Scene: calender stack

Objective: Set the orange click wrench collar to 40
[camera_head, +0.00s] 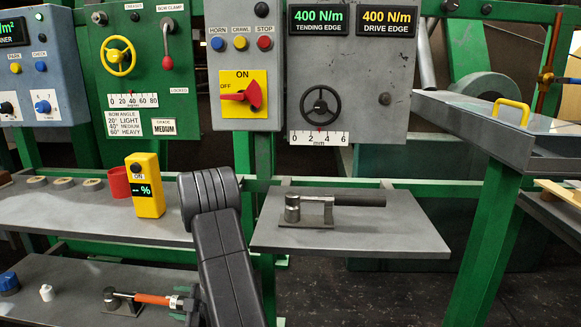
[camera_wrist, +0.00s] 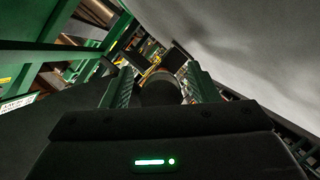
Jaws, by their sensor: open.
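The orange click wrench (camera_head: 152,299) lies on the lower shelf at the lower left of the head view, its head in a dark holder (camera_head: 122,303) at the left. A pale collar (camera_head: 176,302) shows at the handle's right end; its scale is too small to read. My gripper (camera_head: 185,304) is at that right end, partly hidden by my arm. In the wrist view my gripper (camera_wrist: 160,82) has its two green-sided fingers apart, with a dark round end (camera_wrist: 160,91) between them, likely the wrench's. I cannot tell whether the fingers touch it.
A blue knob (camera_head: 9,283) and a small white piece (camera_head: 46,292) stand left on the lower shelf (camera_head: 70,272). The upper shelf (camera_head: 85,218) carries a yellow meter (camera_head: 146,185) and red cup (camera_head: 116,182). Another wrench (camera_head: 340,200) lies on the right shelf (camera_head: 395,235).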

